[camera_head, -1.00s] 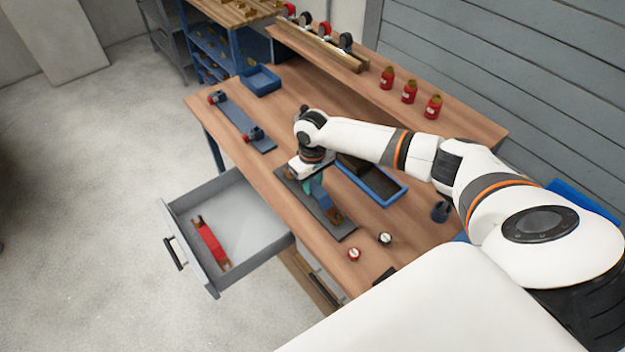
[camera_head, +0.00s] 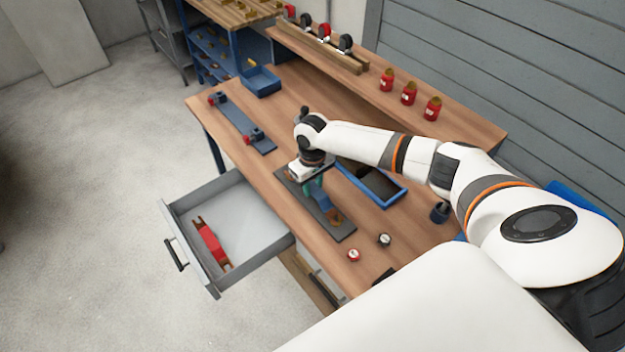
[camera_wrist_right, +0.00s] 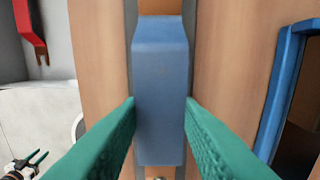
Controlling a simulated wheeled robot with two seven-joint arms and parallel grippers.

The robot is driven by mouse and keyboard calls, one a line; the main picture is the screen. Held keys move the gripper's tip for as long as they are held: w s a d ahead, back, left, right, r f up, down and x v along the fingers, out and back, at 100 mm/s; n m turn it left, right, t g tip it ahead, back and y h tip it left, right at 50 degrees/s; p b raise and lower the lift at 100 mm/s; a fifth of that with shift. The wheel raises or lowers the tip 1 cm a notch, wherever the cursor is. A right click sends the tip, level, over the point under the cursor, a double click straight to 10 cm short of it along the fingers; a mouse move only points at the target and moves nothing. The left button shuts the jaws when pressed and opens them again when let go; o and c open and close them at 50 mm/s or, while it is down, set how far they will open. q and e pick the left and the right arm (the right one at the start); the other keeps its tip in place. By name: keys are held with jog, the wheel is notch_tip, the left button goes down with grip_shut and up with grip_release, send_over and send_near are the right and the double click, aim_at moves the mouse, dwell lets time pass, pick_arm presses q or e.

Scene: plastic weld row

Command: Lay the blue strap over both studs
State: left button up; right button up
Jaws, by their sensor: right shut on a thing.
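The blue strap (camera_head: 324,202) has a raised blue middle and a copper-coloured end. It is over the dark plate (camera_head: 343,233) on the bench. My right gripper (camera_head: 315,187) points down and is shut on the strap's blue middle. In the right wrist view, the green fingertips (camera_wrist_right: 160,108) press both sides of the strap (camera_wrist_right: 160,75). The strap runs along the plate. The studs are not clearly visible, and I cannot tell whether the strap touches them. My left gripper (camera_wrist_right: 35,159) shows small at the lower left of that view, its green fingers apart.
An open drawer (camera_head: 188,202) holds a red strap (camera_head: 210,243). A blue-rimmed tray (camera_head: 385,202) stands close right of the plate. A red-and-white knob (camera_head: 354,255) and a black-and-white knob (camera_head: 385,240) are near the front. Another plate with clamps (camera_head: 236,124) lies further back.

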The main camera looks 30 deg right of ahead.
jog(key=shift+f, duration=0.45)
dwell(0.9)
jog(key=o, duration=1.1)
jog(key=shift+o, duration=0.3)
jog(key=o, duration=0.3)
jog(key=shift+r, duration=0.1)
notch_tip(320, 180, up, 7)
jog(key=p, duration=0.8)
